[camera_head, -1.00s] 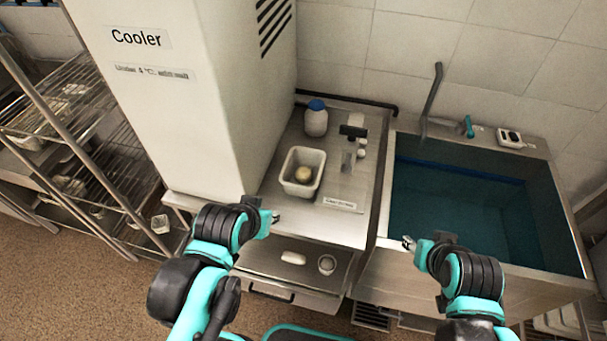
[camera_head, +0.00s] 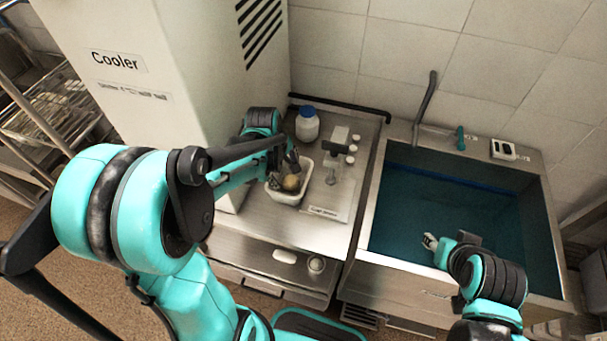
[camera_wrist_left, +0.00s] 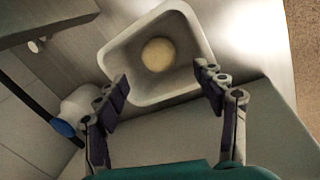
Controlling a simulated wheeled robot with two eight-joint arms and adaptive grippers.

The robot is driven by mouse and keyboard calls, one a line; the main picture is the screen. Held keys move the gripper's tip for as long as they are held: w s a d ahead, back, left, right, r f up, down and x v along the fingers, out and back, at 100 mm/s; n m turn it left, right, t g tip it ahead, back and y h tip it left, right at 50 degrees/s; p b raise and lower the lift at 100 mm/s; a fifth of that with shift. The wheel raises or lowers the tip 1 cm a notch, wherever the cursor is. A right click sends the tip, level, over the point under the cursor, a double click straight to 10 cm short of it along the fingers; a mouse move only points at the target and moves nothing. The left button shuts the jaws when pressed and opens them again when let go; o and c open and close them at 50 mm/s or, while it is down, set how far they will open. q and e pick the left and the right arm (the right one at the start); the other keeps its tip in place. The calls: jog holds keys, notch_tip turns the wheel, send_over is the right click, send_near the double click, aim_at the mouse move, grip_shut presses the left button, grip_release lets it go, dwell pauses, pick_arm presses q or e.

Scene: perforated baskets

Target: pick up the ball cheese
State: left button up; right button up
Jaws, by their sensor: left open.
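The ball cheese (camera_head: 291,183) is a round, pale yellow ball inside a white basket (camera_head: 285,198) on the steel counter. In the left wrist view the ball cheese (camera_wrist_left: 158,55) lies on the floor of the basket (camera_wrist_left: 150,97). My left gripper (camera_head: 283,164) is above the basket, its fingers partly covering the cheese in the head view. In the left wrist view my left gripper (camera_wrist_left: 161,80) is open and empty, with its fingers spread at the basket's near side. My right gripper (camera_head: 432,243) is over the sink, away from the cheese; its jaw gap is too small to judge.
A white jar with a blue lid (camera_head: 307,125) stands behind the basket. A scale-like device (camera_head: 338,140) and small white items are to its right. The cooler (camera_head: 150,80) rises at the left. The sink basin (camera_head: 440,205) is at the right.

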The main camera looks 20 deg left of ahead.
aim_at(289, 179)
pick_arm(q)
jog(key=shift+w+f+n, duration=0.3)
jog(key=shift+f, duration=0.35)
jog(key=b+x, duration=0.2)
jog(key=x, duration=0.5)
jog(key=shift+f, duration=0.1)
jog(key=shift+s, duration=0.1)
jog(key=c, duration=1.3)
